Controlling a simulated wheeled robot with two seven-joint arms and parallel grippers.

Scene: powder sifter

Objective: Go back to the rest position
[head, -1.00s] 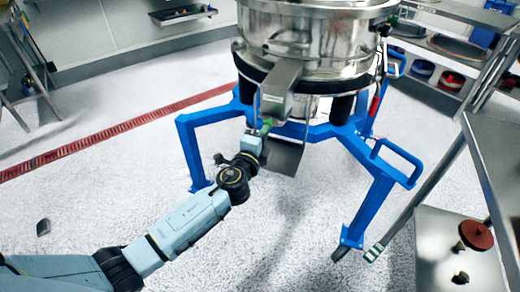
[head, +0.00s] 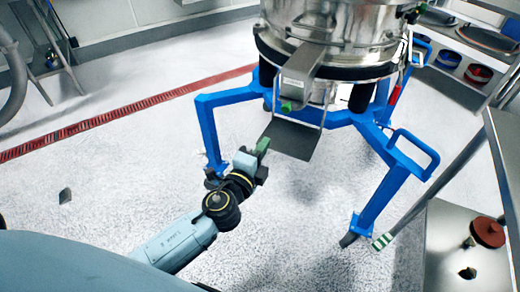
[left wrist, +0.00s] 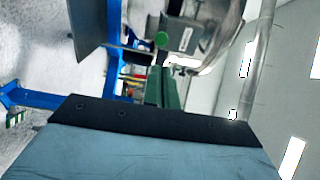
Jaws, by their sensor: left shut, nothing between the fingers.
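My left gripper (head: 263,145) has green fingers that are shut with nothing between them. In the head view it is in front of and a little left of the dark flat plate (head: 290,140) that hangs under the sifter's spout; I cannot tell the exact gap. The steel sifter (head: 338,30) stands on a blue wheeled frame (head: 225,98). Its spout carries a green knob (head: 286,107). In the left wrist view the green fingers (left wrist: 163,88) point toward the sifter, and the green knob (left wrist: 161,40) shows just above them. My right gripper is out of view.
A steel table (head: 505,150) stands at the right, above a low platform (head: 440,240) with a red-brown disc (head: 487,232). A shelf with bowls (head: 460,70) is at the back right. The floor at left is open.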

